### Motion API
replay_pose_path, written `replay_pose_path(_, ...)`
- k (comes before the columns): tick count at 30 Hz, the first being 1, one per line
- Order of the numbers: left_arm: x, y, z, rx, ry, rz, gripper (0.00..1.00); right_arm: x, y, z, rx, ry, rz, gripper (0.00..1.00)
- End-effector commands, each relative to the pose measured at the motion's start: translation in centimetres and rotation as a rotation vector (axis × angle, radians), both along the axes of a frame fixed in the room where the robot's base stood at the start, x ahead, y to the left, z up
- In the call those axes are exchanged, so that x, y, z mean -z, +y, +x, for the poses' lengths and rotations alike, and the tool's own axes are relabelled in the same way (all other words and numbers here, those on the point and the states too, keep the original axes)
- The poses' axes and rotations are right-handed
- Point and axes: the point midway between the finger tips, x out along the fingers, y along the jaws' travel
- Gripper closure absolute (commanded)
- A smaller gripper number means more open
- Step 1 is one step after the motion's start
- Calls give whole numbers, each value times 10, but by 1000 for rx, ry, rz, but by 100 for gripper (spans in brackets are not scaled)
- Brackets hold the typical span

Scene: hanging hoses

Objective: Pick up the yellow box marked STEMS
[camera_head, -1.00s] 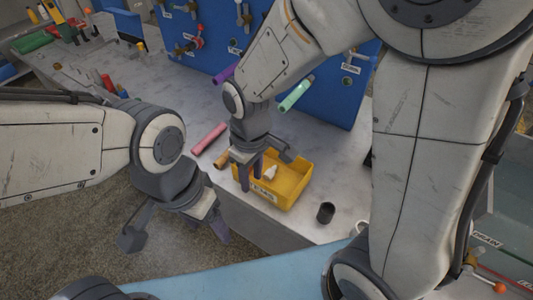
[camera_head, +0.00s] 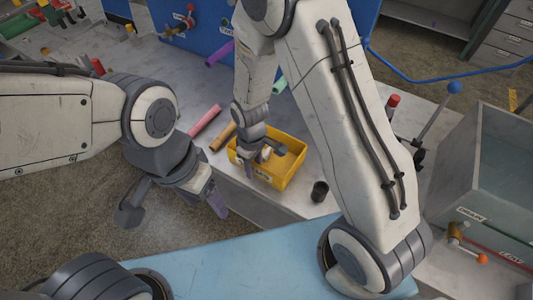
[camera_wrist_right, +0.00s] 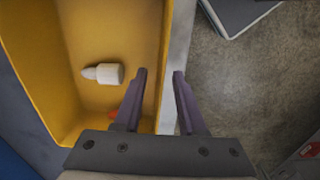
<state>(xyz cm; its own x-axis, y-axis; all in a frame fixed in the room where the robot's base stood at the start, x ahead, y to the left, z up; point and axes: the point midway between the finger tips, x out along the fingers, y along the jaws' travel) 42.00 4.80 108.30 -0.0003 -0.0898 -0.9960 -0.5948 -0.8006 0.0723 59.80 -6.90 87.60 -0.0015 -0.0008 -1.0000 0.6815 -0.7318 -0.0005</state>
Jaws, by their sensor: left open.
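In the right wrist view, the box (camera_wrist_right: 85,112) fills the left side. My right gripper (camera_head: 251,171) is at the box's front left. In its wrist view, the right gripper (camera_wrist_right: 160,73) is open, one finger over the inside of the box and the other outside, with the box's wall between them. Contact is unclear. My left gripper (camera_head: 204,203) is open and empty, left of the box, over the floor.
A small white piece (camera_wrist_right: 109,74) lies in the box. A dark cup (camera_head: 320,191) stands right of it. Pink (camera_head: 205,121) and orange-brown (camera_head: 222,136) tubes lie left of it. A blue panel (camera_head: 205,48) stands behind. A clear tank (camera_head: 490,180) stands at right.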

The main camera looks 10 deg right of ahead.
Motion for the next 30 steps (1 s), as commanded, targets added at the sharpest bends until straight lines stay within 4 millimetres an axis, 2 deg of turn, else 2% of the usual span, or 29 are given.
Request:
replay_pose_path(4, -2, 0, 0, 0, 0, 0, 31, 15, 0, 0, 0, -1, -1, 60)
replay_pose_path(11, -1, 0, 0, 0, 0, 0, 31, 17, 0, 0, 0, -1, 0, 60)
replay_pose_path(12, -1, 0, 0, 0, 0, 0, 31, 17, 0, 0, 0, -1, 0, 64)
replay_pose_path(15, -1, 0, 0, 0, 0, 0, 31, 17, 0, 0, 0, -1, 0, 100)
replay_pose_path(30, -1, 0, 0, 0, 0, 0, 31, 16, 0, 0, 0, -2, 1, 100)
